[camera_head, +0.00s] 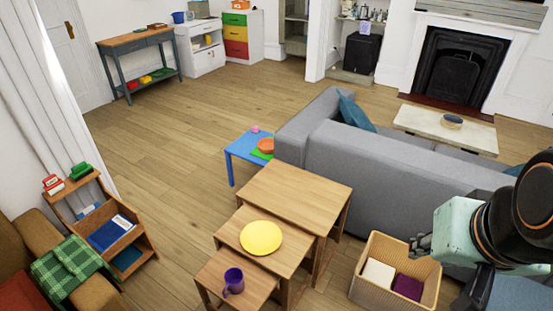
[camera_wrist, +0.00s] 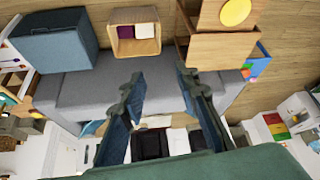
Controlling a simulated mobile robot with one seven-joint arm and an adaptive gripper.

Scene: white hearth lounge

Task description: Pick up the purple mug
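The purple mug (camera_head: 233,281) stands upright on the lowest, nearest wooden nesting table (camera_head: 258,285), with its handle toward the lower left. It does not show in the wrist view. My gripper (camera_head: 420,245) is in the air at the right of the head view, above and beside the wicker basket, well apart from the mug. In the wrist view my gripper (camera_wrist: 160,82) has its two fingers spread wide with nothing between them.
A yellow plate (camera_head: 261,237) lies on the middle nesting table, behind the mug. The wicker basket (camera_head: 365,290) with white and purple items stands to the right. A grey sofa (camera_head: 385,165) is behind. A wooden shelf rack (camera_head: 140,240) stands left, with bare floor between.

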